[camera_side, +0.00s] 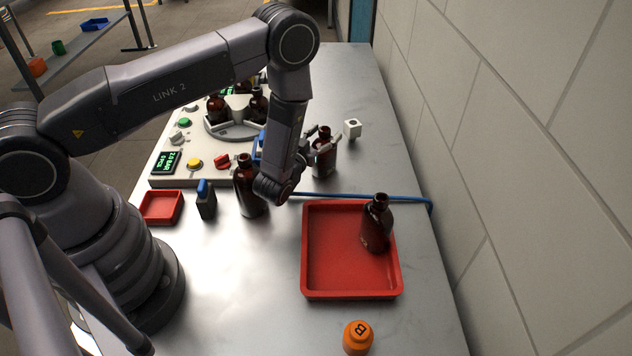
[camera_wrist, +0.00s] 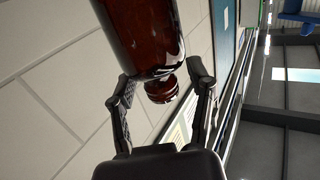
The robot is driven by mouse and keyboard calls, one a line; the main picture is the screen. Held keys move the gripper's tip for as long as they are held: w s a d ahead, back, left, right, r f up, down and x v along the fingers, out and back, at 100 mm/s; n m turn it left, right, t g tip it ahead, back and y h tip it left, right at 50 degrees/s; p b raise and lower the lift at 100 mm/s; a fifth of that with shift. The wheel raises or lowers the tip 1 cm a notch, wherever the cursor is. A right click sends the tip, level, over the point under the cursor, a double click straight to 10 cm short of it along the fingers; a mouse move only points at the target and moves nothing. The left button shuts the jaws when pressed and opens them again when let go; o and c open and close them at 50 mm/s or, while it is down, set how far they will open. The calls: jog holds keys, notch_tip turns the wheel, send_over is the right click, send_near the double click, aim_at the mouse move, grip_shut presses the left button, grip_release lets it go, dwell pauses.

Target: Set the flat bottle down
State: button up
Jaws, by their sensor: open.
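A dark amber bottle (camera_side: 325,160) stands upright at my gripper (camera_side: 318,147), on the bench between the machine and the wall. My gripper comes at it from the side and is open, with its fingers on either side of the bottle's upper part. In the wrist view the bottle's brown body (camera_wrist: 145,38) and its round neck end (camera_wrist: 162,88) show between the spread fingers (camera_wrist: 163,92). I see gaps beside the neck. Whether a finger touches the body, I cannot tell. My gripper hides part of the bottle in the side view.
Another amber bottle (camera_side: 376,228) stands in the red tray (camera_side: 318,290). One more (camera_side: 247,190) stands left of my wrist. A blue hose (camera_side: 345,196) crosses the bench.

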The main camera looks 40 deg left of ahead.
jog(key=shift+r, duration=0.15)
jog(key=v, duration=0.5)
jog(key=shift+s+r, duration=0.1)
jog(key=shift+r, duration=0.15)
notch_tip(320, 180, up, 23)
jog(key=s+g+h, duration=0.1)
jog(key=g+h, duration=0.3)
jog(key=g, duration=0.2)
jog(key=s+a+r+m+g, duration=0.1)
jog(key=s+a+r+g, duration=0.1)
jog(key=s, duration=1.2)
jog(key=s+a+r+m+g, duration=0.1)
jog(key=s+r+g, duration=0.3)
jog(key=s, duration=1)
notch_tip(320, 180, up, 2)
jog(key=shift+a+r+m, duration=0.15)
jog(key=shift+a+m, duration=0.15)
jog(key=shift+a, duration=0.2)
